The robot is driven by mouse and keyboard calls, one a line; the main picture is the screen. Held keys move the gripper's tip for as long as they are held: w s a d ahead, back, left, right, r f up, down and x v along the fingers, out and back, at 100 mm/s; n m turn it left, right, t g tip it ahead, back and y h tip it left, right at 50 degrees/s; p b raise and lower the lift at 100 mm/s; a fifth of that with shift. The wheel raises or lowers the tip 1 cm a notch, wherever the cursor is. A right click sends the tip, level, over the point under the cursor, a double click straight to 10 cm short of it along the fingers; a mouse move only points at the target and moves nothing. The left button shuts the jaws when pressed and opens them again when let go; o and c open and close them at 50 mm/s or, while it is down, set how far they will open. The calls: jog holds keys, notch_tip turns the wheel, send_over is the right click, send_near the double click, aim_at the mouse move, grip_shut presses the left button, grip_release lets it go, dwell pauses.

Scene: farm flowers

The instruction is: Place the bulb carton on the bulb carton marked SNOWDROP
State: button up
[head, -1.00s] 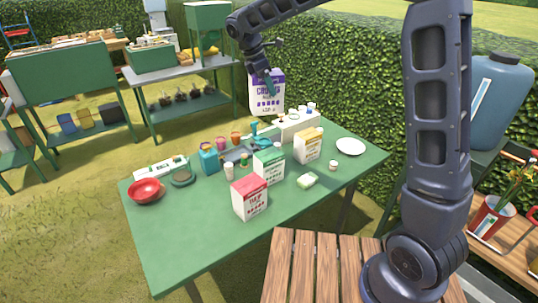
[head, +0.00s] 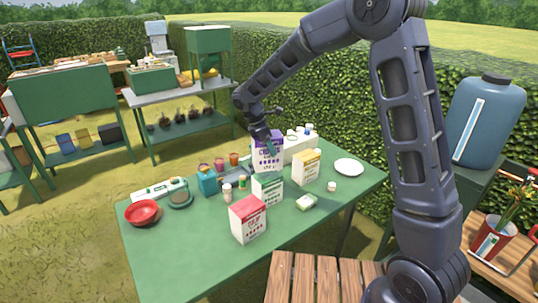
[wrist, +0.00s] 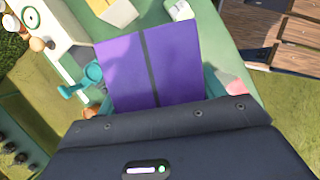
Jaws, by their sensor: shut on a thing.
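My gripper (head: 268,143) is shut on a white carton with a purple top (head: 267,158). In the wrist view the carton's purple top (wrist: 132,68) fills the middle between my fingers. In the head view the held carton is upright, just behind a white carton with green bands (head: 267,189), which hides its lower edge. I cannot tell whether they touch. A red-topped carton (head: 248,219) stands in front, and a yellow-topped carton (head: 306,169) stands to the right. The lettering is too small to read, so I cannot tell which carton is marked SNOWDROP.
A red bowl (head: 142,211), a blue container (head: 207,181) and small pots stand at the left of the green table (head: 190,247). The front left of the table is clear.

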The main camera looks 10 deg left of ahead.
aim_at(269, 154)
jog(key=shift+f, duration=2.25)
jog(key=shift+f, duration=0.1)
jog(key=o, duration=1)
jog(key=v, duration=1.2)
jog(key=shift+s+a, duration=0.1)
